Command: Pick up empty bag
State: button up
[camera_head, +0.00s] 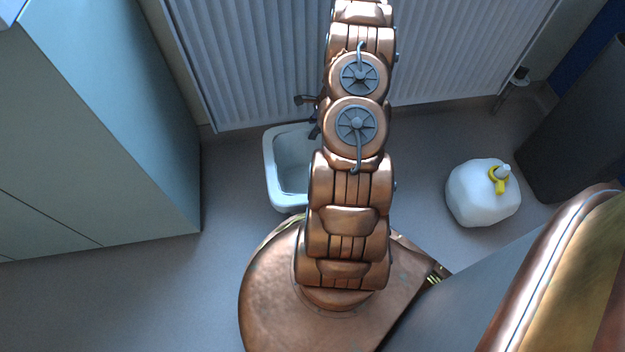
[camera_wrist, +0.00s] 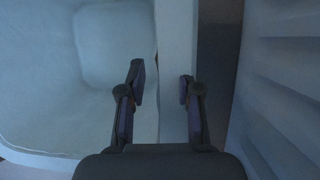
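No bag that is plainly empty can be made out. A plump white bag-like or jug-like object (camera_head: 478,194) with a yellow tie and a pale top stands on the floor at right in the head view, apart from my gripper. My gripper (camera_head: 309,115) is partly hidden by my arm, over the far edge of an open white bin (camera_head: 272,172). In the wrist view my gripper (camera_wrist: 164,88) is open, its fingers apart with the bin's pale rim (camera_wrist: 175,40) showing between them. Whether they touch it is unclear. The bin's pale inside (camera_wrist: 50,90) fills the left.
A white ribbed radiator (camera_head: 250,60) runs along the wall close behind the bin, and shows at right in the wrist view (camera_wrist: 285,85). A pale cabinet (camera_head: 110,130) is at left, a dark bin-like box (camera_head: 580,130) at right. Floor (camera_head: 130,290) at front left is clear.

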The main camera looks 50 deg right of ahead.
aim_at(309, 143)
jog(key=b+x, duration=0.1)
jog(key=x, duration=0.3)
jog(key=shift+f+b, duration=0.2)
jog(key=shift+b, duration=0.15)
jog(key=shift+f+p, duration=0.2)
jog(key=shift+p, duration=0.25)
dwell(0.4)
grip_shut()
dwell(0.6)
